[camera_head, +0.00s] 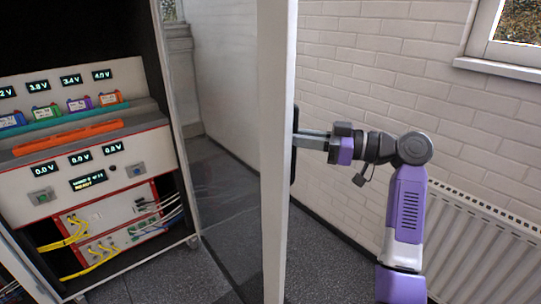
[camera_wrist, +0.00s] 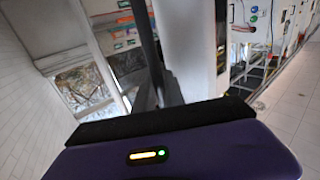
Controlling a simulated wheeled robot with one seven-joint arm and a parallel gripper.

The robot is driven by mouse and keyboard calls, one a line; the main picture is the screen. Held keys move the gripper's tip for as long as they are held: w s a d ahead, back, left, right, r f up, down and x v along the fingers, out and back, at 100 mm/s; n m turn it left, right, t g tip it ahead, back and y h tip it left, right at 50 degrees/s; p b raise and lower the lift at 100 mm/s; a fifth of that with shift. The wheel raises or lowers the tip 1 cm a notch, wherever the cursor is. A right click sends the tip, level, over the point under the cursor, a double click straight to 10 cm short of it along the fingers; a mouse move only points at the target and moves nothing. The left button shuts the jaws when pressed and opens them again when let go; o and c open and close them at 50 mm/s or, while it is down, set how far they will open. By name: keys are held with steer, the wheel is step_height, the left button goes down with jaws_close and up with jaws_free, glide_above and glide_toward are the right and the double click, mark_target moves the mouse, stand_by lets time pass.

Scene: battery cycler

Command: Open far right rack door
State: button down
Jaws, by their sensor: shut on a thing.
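The rack door (camera_head: 276,150) stands swung out from the rack, its pale frame edge upright in the middle of the head view. Its see-through panel (camera_head: 225,185) lies between that edge and the rack. A dark upright handle (camera_head: 295,145) is on the door's right side, partly hidden by the frame. My gripper (camera_head: 303,140) reaches it from the right and is shut on the handle. In the wrist view, dark bars and a pale upright show ahead of my gripper (camera_wrist: 165,95); the exact grip is hard to make out there.
The open rack (camera_head: 85,150) at the left holds displays, coloured cells and cabled units. A radiator (camera_head: 475,245) and a window (camera_head: 510,40) are on the brick wall at the right, close to my arm. Dark floor (camera_head: 225,235) shows beneath the door.

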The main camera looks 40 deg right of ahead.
steer(key=shift+w+d+b, duration=0.15)
steer(key=shift+d+b, duration=0.05)
steer(key=shift+d, duration=0.65)
steer(key=shift+w+d+b, duration=0.1)
steer(key=shift+d+b, duration=0.05)
steer(key=shift+d, duration=0.65)
steer(key=c, duration=1.4)
jaws_free()
steer(key=v, duration=0.7)
steer(key=shift+s+d+b, duration=0.2)
steer(key=shift+s+b, duration=0.15)
steer(key=shift+b, duration=0.1)
